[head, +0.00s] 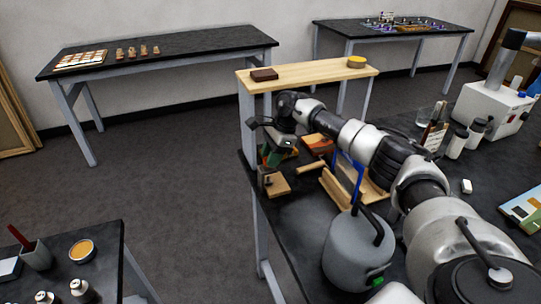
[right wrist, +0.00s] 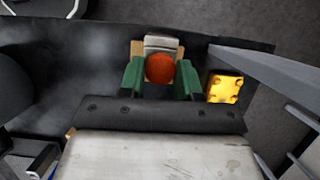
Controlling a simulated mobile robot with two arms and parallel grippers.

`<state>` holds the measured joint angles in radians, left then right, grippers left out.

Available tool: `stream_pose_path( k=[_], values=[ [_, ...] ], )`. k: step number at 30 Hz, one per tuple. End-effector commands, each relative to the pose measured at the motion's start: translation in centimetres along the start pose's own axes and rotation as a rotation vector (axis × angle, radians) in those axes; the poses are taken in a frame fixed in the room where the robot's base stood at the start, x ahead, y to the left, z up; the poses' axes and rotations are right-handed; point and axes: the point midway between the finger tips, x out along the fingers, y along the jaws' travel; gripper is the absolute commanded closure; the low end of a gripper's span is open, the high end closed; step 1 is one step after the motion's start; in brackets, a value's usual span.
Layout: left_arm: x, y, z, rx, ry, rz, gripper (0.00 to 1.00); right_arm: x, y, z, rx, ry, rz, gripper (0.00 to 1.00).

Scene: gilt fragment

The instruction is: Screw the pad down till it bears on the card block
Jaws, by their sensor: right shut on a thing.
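My right gripper (head: 268,158) is over the near left corner of the dark bench, pointing down. In the right wrist view its green fingers (right wrist: 160,82) are shut on a round red-orange knob (right wrist: 160,68), one finger on each side. A grey metal piece (right wrist: 161,43) and a wooden part (right wrist: 137,48) show just beyond the knob. In the head view a wooden block (head: 277,187) sits under the gripper. I cannot make out the pad or the card block, or whether they touch; the gripper and arm cover that spot. My left gripper is not in view.
A yellow block with dark spots (right wrist: 224,88) lies close to the right finger. A wooden stand with a blue frame (head: 345,180) and a grey kettle-like vessel (head: 352,250) are near my arm. A wooden shelf (head: 310,74) stands behind. Floor lies left of the bench.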

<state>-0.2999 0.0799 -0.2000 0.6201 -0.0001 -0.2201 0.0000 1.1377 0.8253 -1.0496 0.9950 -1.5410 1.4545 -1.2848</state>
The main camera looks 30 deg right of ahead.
Motion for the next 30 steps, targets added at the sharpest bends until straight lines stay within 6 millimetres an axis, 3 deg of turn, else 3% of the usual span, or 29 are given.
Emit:
stream_pose_path(
  k=[30],
  values=[
    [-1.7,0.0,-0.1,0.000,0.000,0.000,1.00,0.0,0.6,0.4,0.882,-0.002,-0.370,0.91]
  ],
)
